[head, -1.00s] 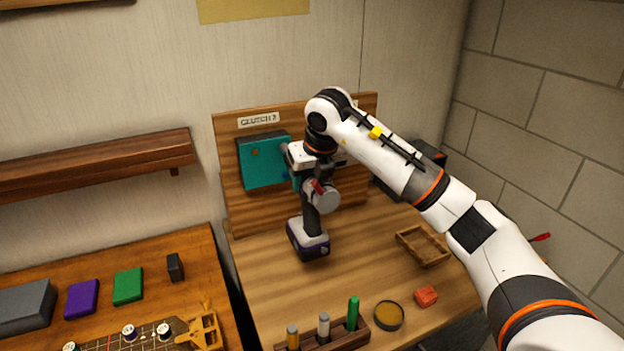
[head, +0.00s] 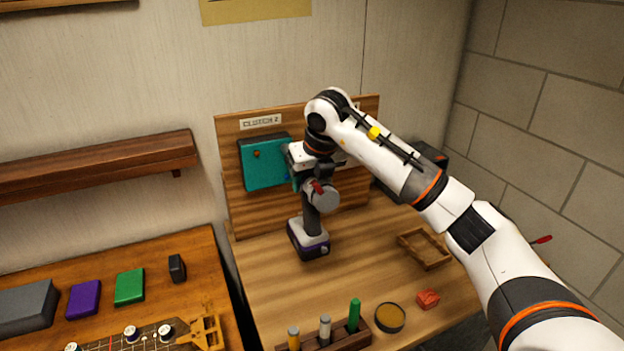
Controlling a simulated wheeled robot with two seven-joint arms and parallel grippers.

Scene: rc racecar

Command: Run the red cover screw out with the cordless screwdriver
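The cordless screwdriver (head: 309,238), dark with a grey and purple battery foot, is upright in front of the wooden board. My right gripper (head: 314,180) is around its upper body, and the tool's foot is just above or on the bench; I cannot tell which. The teal cover (head: 264,163) is mounted on the board, with a small brownish screw head (head: 257,154) at its upper left. A red screw is not visible on the cover; the tool and my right arm hide its right side and the bit tip. My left gripper is not in view.
A small wooden tray (head: 424,249) lies on the bench to the right. A dark box stands behind my arm.

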